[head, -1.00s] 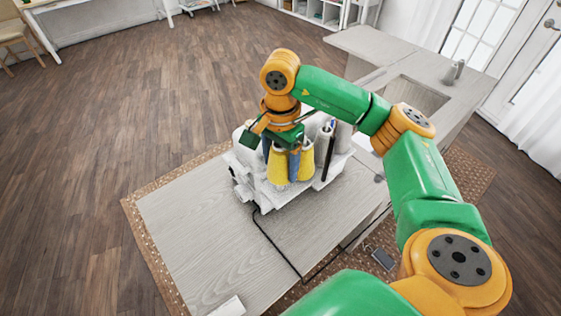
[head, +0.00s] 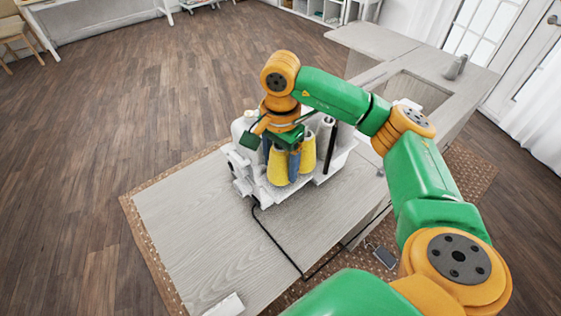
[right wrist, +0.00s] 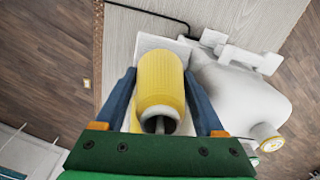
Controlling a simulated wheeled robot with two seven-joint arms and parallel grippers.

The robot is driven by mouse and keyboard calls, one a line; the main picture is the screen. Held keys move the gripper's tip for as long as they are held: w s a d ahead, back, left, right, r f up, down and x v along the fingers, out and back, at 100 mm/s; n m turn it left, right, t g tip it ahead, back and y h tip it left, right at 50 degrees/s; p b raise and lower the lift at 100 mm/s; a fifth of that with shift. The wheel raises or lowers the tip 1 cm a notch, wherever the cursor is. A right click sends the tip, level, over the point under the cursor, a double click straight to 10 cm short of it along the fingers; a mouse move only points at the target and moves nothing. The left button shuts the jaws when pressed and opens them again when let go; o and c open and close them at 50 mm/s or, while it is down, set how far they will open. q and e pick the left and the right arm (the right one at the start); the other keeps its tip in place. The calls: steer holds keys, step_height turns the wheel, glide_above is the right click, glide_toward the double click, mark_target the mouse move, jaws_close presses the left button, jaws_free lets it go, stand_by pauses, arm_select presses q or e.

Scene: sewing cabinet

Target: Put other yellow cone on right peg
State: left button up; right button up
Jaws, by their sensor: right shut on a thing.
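My right gripper (head: 281,168) is over the white sewing machine (head: 243,180) in the head view. Its blue fingers are shut on a yellow cone (head: 277,170), one on each side. The right wrist view shows this cone (right wrist: 160,80) between the fingers, with a grey peg-like tip in its open end. A second yellow cone (head: 308,155) stands upright just to the right on the machine, partly behind the gripper. The gripper hides the upper part of the held cone in the head view, and I cannot tell whether its base rests on the machine. My left gripper is not in view.
A dark upright rod (head: 328,147) and a light spool-like cylinder are right of the cones. A black cord (head: 275,243) runs over the table. A cabinet wing (head: 372,42) extends behind.

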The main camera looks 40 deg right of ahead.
steer(key=shift+f+b, duration=0.4)
steer(key=shift+f, duration=0.15)
steer(key=o, duration=1.4)
steer(key=shift+r, duration=0.1)
